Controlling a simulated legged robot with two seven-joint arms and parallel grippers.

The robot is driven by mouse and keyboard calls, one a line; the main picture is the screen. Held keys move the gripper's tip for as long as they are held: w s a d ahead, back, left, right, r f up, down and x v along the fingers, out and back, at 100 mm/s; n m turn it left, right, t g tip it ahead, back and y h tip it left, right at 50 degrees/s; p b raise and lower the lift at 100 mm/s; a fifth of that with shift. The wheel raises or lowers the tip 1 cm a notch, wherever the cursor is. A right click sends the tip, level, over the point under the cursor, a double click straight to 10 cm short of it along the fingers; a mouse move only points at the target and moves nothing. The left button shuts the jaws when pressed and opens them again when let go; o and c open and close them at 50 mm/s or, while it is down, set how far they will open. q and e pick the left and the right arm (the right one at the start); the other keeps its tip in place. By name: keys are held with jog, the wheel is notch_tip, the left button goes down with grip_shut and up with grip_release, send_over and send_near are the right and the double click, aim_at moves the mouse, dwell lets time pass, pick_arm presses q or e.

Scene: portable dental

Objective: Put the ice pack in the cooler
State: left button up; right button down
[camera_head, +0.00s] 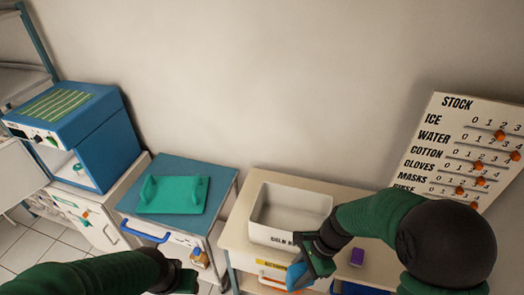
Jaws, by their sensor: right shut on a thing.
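The cooler, a white open-topped box (272,231) with partly covered lettering that starts "COLD B", stands on a cream-topped cart. Its visible inside looks empty. My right gripper (306,268) is at the box's front right corner, outside it, and is shut on a blue object that looks like the ice pack (297,277). The gripper hides part of the pack, and the arm covers the box's right side. My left gripper (188,283) is low in the picture, left of the box; its fingers are too dark to read.
A teal tray (172,195) lies on the blue-topped cart to the left. A blue cabinet (98,135) stands farther left. A stock board (460,150) is on the wall at right. The space above the box is clear.

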jog(key=d+f+n+b, duration=0.1)
jog(key=n, duration=0.1)
jog(key=d+f+n+g+h+b, duration=0.1)
jog(key=n, duration=0.2)
jog(key=w+d+f+n+g+b, duration=0.1)
jog(key=f+n, duration=0.1)
jog(key=shift+h, duration=0.3)
jog(key=w+d+f+n+g+h+b, duration=0.1)
jog(key=d+n+h+b, duration=0.1)
jog(key=d+n, duration=0.5)
jog(key=shift+w+f+n+h+b, duration=0.15)
jog(key=shift+f+n+h+b, duration=0.25)
jog(key=shift+b, duration=0.25)
